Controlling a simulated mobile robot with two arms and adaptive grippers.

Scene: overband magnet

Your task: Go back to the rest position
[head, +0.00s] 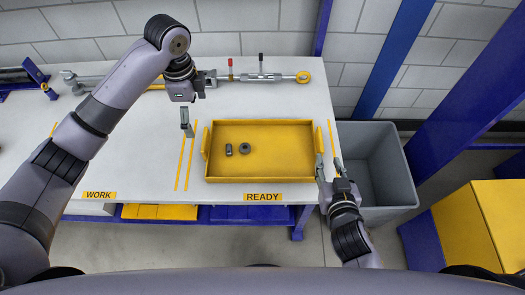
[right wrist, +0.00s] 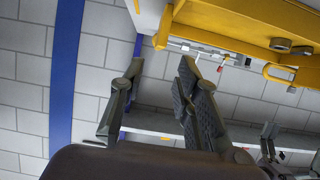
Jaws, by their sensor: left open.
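My left gripper (head: 193,103) is open and empty above the white table, left of the yellow tray. My right gripper (head: 330,168) is beside the tray's right side, at the table's right edge. In the right wrist view its two fingers (right wrist: 160,68) stand apart with nothing between them. The yellow tray (head: 260,180) sits on the READY area of the table. It holds a small dark block-like part (head: 229,150) and a dark round part (head: 245,148). A tray handle (right wrist: 163,28) shows beyond the fingertips in the right wrist view.
The white table (head: 130,160) has yellow tape lines and WORK and READY labels. A metal rod with red and black levers (head: 262,77) lies along the back. A grey bin (head: 385,180) stands right of the table, close to my right gripper. A yellow-blue cabinet (head: 470,225) is further right.

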